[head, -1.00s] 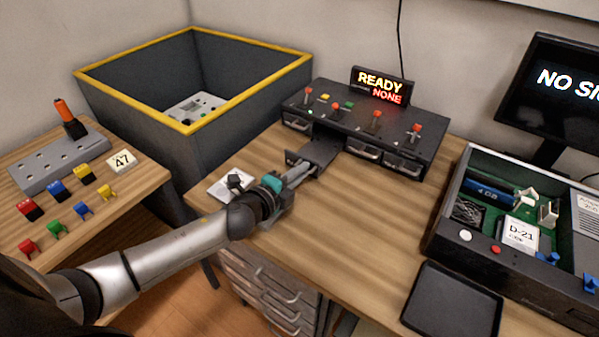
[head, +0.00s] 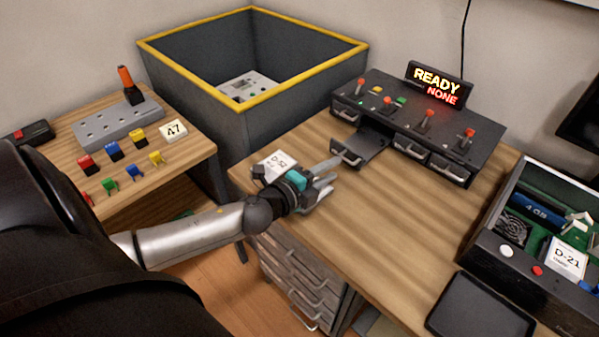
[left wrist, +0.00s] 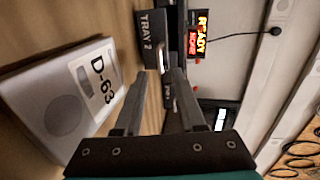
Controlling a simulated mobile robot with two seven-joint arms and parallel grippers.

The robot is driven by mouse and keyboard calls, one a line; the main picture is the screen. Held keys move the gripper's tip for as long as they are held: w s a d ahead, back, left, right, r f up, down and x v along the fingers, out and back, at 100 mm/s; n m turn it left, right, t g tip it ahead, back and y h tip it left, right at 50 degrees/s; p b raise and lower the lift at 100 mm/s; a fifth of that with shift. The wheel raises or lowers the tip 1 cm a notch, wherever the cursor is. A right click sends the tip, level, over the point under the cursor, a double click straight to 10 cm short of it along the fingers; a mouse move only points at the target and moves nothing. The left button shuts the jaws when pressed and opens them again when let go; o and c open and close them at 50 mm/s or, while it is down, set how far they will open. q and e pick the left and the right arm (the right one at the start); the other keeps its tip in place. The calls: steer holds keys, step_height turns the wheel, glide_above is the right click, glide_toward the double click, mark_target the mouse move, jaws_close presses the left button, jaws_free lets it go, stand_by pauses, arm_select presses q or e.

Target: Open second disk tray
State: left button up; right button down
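The black disk unit (head: 420,125) stands at the back of the desk with a row of trays. The second disk tray (head: 368,146) is slid out towards me; the other trays are shut. In the left wrist view its front (left wrist: 152,42) reads "TRAY 2". My left gripper (head: 332,172) is in front of the tray, apart from its handle. In the left wrist view the fingers (left wrist: 157,85) are spread with nothing held between them. My right gripper is not in view.
A drive labelled D-63 (left wrist: 75,90) lies on the desk beside my left gripper. A lit sign (head: 438,84) reads READY, NONE. A yellow-rimmed bin (head: 250,100) is at the back left. An open computer case (head: 520,255) and a black tray (head: 480,305) are at right.

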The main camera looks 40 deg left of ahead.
arm_select(q)
steer(key=v, duration=0.7)
steer(key=shift+s+p, duration=0.3)
steer(key=shift+s, duration=0.1)
steer(key=shift+v, duration=1.1)
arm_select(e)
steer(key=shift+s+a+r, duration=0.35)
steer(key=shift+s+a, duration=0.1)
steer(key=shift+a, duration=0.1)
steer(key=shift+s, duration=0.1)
